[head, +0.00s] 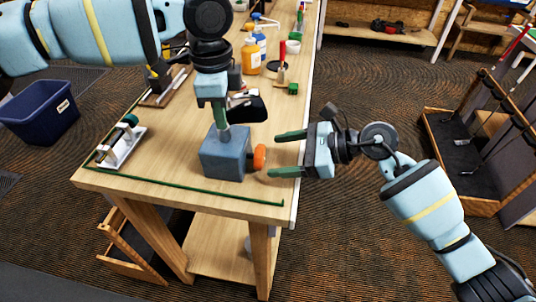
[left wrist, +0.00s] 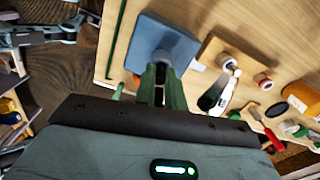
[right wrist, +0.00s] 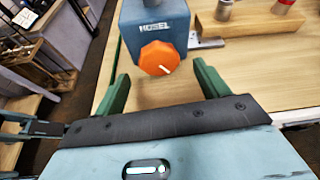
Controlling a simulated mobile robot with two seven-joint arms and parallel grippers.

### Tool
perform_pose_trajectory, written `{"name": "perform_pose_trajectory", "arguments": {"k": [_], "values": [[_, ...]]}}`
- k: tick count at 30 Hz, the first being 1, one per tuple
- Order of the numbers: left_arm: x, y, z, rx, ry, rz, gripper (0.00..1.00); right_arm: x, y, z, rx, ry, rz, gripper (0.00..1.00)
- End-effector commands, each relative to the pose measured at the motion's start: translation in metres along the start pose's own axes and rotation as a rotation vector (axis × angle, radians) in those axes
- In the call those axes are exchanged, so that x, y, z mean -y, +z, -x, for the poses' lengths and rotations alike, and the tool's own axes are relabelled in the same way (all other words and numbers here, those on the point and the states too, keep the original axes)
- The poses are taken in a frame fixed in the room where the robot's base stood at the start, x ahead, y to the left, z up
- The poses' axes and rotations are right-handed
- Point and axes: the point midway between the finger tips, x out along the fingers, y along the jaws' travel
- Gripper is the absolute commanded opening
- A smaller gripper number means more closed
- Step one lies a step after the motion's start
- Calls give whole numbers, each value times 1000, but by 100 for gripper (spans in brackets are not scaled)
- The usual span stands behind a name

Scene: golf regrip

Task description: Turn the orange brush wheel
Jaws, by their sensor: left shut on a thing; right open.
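The orange brush wheel (head: 259,157) sits on the right side of a blue-grey box (head: 222,158) near the table's front. In the right wrist view the wheel (right wrist: 160,60) shows a white mark, beneath lettering on the box (right wrist: 153,12). My right gripper (head: 276,153) is open and empty. Its fingers point at the wheel, one to each side, with the wheel just ahead of the fingertips. My left gripper (head: 223,132) points down at the top of the box and is shut on a small grey post (left wrist: 162,56) there, largely hidden by the fingers.
A green-edged wooden table (head: 170,180) carries a small white stand (head: 121,142) at left. Bottles (head: 250,56), a black cloth-like item (head: 248,108) and a red-handled tool (head: 282,60) lie behind. A blue bin (head: 40,112) stands on the floor. A club rack (head: 462,150) stands right.

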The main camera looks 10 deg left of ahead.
Motion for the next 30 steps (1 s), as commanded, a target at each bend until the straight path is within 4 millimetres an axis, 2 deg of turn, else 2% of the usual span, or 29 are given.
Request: {"name": "perform_pose_trajectory", "arguments": {"k": [3,7,20,30], "values": [[-4,-2,-3,0,13,-8,0,0,0,-19,1,2,-1,74],[-4,-2,-3,0,13,-8,0,0,0,-32,1,2,-1,74],[-4,-2,-3,0,13,-8,0,0,-1,-39,-1,0,0,73],[-4,-2,-3,0,13,-8,0,0,-1,-39,0,-1,0,29]]}}
